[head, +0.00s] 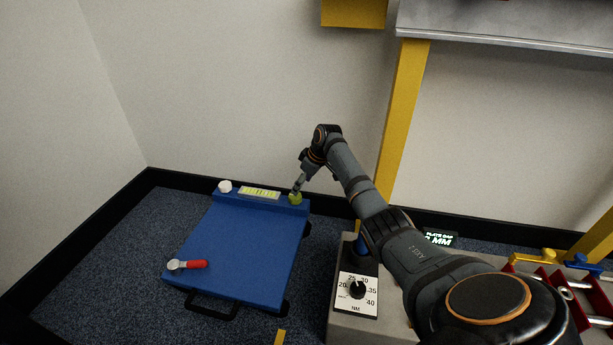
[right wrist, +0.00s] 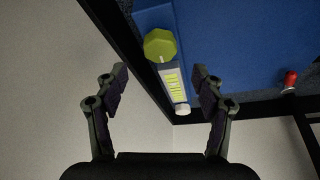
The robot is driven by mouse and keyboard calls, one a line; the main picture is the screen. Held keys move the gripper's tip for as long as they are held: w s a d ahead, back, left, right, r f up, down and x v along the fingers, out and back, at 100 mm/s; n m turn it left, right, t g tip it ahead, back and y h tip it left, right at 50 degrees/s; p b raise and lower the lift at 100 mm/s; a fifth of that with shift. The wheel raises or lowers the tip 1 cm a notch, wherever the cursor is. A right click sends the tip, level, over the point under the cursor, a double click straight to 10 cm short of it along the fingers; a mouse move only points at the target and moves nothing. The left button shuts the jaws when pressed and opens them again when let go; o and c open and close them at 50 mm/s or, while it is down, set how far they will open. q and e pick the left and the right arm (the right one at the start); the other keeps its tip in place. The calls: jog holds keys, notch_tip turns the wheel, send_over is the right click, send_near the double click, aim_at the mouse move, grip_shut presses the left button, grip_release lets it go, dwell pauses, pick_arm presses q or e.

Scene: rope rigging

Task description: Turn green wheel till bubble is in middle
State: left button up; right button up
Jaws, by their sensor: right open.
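The green wheel (head: 295,198) sits at the back right corner of a blue plate (head: 245,250) on the floor. In the right wrist view the green wheel (right wrist: 160,45) is a faceted yellow-green knob with a pale mark. A yellow-green level vial (head: 259,192) lies beside it; it also shows in the right wrist view (right wrist: 174,86), but the bubble is too small to make out. My right gripper (head: 297,186) is just above the wheel in the head view. In the right wrist view its fingers (right wrist: 162,88) are spread and empty. My left gripper is not in view.
A white knob (head: 225,186) sits at the vial's other end. A red-handled lever (head: 188,265) is at the plate's front left. A torque dial (head: 358,290) stands on a grey bench to the right. A yellow post (head: 402,115) rises behind my right arm.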

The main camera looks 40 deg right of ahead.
jog(key=v, duration=0.5)
jog(key=shift+r, duration=0.1)
